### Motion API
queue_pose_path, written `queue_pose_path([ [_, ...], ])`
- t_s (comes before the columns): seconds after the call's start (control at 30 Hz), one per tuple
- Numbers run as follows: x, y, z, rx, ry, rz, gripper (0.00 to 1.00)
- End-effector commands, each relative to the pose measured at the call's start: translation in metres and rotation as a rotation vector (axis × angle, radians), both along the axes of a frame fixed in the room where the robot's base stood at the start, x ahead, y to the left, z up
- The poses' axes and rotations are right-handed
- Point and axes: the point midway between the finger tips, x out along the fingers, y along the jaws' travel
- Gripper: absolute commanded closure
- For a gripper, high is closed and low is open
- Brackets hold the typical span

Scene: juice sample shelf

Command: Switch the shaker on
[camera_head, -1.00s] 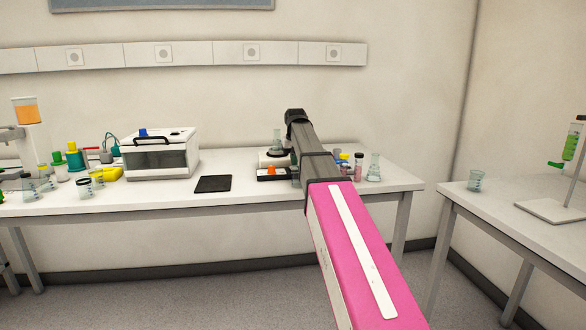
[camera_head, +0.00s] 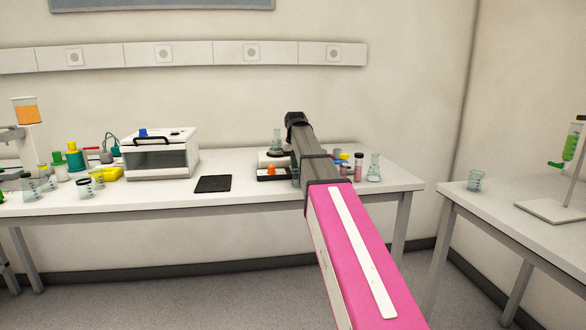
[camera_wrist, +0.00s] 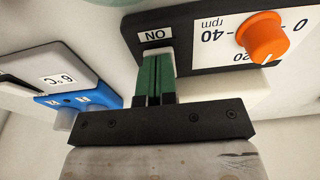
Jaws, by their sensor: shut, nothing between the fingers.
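The shaker (camera_head: 268,158) stands on the bench against the back wall in the head view, with a clear flask (camera_head: 277,142) on top and an orange knob (camera_head: 271,171) on its black front. In the wrist view its black panel (camera_wrist: 195,40) shows the orange knob (camera_wrist: 262,37), a speed scale in rpm and a white ON label (camera_wrist: 158,34). My gripper (camera_wrist: 155,60) is shut and empty, its green fingers together right by the ON label.
In the wrist view a blue part (camera_wrist: 75,102) with a knob, beside a °C label, lies left of the fingers. In the head view a white box with a dark window (camera_head: 160,158), a black mat (camera_head: 213,184), and bottles and flasks (camera_head: 374,167) share the bench.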

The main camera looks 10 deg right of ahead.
Motion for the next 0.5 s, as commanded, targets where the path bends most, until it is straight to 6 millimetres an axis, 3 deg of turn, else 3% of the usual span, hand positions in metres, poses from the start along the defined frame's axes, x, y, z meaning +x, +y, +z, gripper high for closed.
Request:
queue_pose_path([
  [0.27,0.001,0.0,0.003,0.0,-0.001,0.0,1.0],
  [0.5,0.001,0.0,0.019,0.0,-0.001,0.0,1.0],
])
